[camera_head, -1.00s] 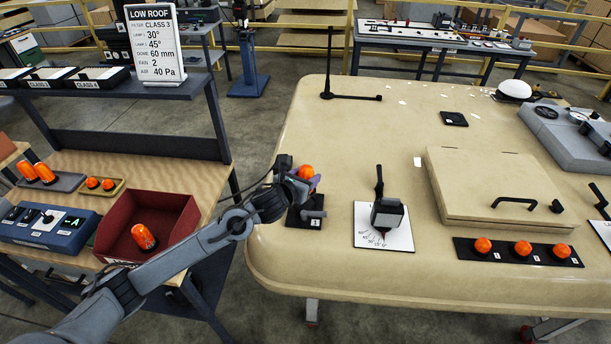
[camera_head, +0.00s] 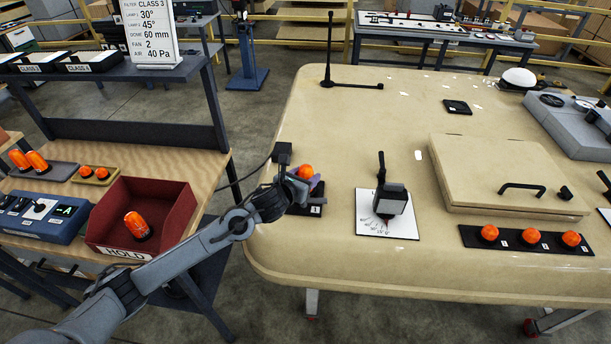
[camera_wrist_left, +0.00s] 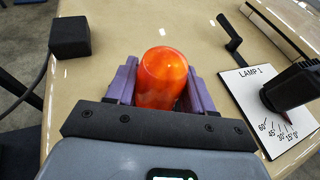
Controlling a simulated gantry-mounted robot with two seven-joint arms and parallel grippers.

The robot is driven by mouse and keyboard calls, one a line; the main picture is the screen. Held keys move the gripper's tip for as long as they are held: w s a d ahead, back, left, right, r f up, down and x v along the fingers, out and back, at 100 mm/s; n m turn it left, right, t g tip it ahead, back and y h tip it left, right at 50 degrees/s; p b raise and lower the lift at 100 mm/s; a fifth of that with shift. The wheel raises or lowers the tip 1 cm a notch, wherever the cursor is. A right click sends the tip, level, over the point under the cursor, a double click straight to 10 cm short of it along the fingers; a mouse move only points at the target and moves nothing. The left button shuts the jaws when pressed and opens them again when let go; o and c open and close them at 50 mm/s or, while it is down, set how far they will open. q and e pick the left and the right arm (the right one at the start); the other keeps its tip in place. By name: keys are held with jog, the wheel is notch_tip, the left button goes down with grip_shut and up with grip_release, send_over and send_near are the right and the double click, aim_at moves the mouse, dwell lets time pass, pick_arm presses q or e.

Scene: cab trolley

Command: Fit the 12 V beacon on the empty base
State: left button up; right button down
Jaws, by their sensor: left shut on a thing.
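An orange-domed beacon (camera_wrist_left: 161,78) stands between the purple fingers of my left gripper (camera_head: 305,184); the dome also shows in the head view (camera_head: 306,171). The gripper is shut on it. It is over a dark base plate (camera_head: 312,210) at the near left edge of the cream roof. The gripper covers most of that plate, and the beacon's lower end is hidden, so I cannot tell whether it touches the base. My right gripper is not in view.
A black box (camera_head: 283,153) with a cable is just behind the gripper. Lamp 1 (camera_head: 390,200) on its angle card is to the right. A row of orange domes (camera_head: 530,236) is farther right. A red HOLD bin (camera_head: 175,212) on the bench contains another orange beacon (camera_head: 137,225).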

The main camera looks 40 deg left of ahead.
pick_arm(q)
jog(key=shift+f, duration=0.25)
dwell(0.8)
dwell(0.4)
jog(key=o, duration=1.4)
jog(key=shift+o, duration=0.2)
